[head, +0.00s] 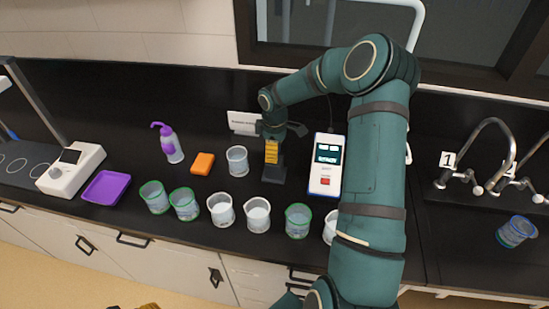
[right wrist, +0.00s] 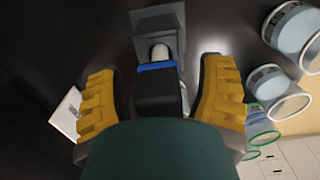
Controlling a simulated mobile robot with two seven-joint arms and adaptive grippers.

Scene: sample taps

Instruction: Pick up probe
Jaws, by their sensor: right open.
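The probe (right wrist: 159,92) is a dark body with a blue band and a pale tip, seen in the right wrist view against a grey square stand (right wrist: 172,18). My right gripper (right wrist: 163,98) is open, its yellow finger pads on either side of the probe with gaps between. In the head view, my right gripper (head: 272,151) points down over the dark stand (head: 274,174), and it hides most of the probe there. A yellow tip at the bottom edge of the head view seems to be my left gripper (head: 147,306); its jaws cannot be made out.
A white and blue meter (head: 326,166) with a screen stands right of the stand. A clear beaker (head: 237,161) is close on its left. Several beakers line the counter front. An orange block (head: 203,163), purple bottle (head: 168,143) and purple tray (head: 106,187) are farther left.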

